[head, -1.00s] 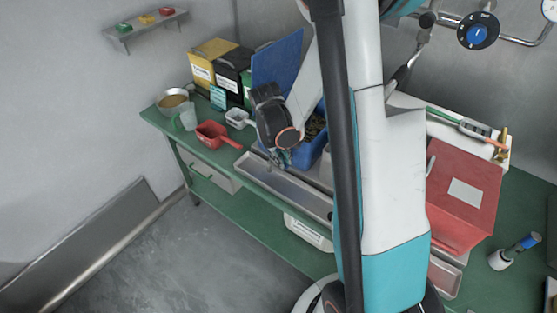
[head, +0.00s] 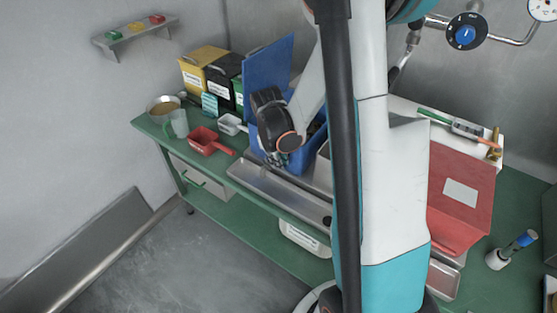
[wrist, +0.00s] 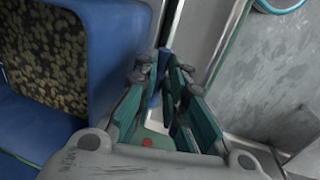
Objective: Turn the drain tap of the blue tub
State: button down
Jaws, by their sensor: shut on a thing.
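The blue tub (head: 305,160) stands on the green bench with its blue lid (head: 268,75) raised. In the wrist view the tub wall (wrist: 115,65) is at left, with dark speckled contents behind its edge. My gripper (head: 282,158) is low at the tub's front side in the head view, mostly hidden by my wrist. In the wrist view my gripper (wrist: 168,78) shows its two teal fingers closed in around a narrow blue piece (wrist: 165,66), which looks like the drain tap's handle. The tap's body is hidden, so its exact angle cannot be told.
A steel tray (head: 270,187) lies along the bench front below the tub. A red scoop (head: 207,141), a white scoop (head: 232,124) and a clear jug (head: 179,123) stand to the left. A red box (head: 460,195) is right of my arm. A white container (head: 304,238) sits below.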

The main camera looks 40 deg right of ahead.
jog(key=c, duration=1.7)
grip_release()
jog(key=shift+o, duration=0.2)
jog(key=shift+r, duration=0.1)
notch_tip(320, 180, up, 12)
jog(key=a, duration=0.2)
jog(key=shift+s+f, duration=0.2)
jog(key=shift+s, duration=0.2)
jog(key=shift+a, duration=0.1)
jog(key=s+a+r+m+t+y, duration=0.1)
jog(key=s+a+r+m+t, duration=0.1)
jog(key=s+a, duration=0.4)
jog(key=s+a+r+m+t+y, duration=0.1)
jog(key=s+a+r+t, duration=0.3)
jog(key=a, duration=0.5)
jog(key=s+r+m, duration=0.1)
jog(key=s+r, duration=0.1)
jog(key=s, duration=0.1)
jog(key=shift+s+r+b, duration=0.2)
jog(key=shift+r+b, duration=0.1)
jog(key=shift+b, duration=0.05)
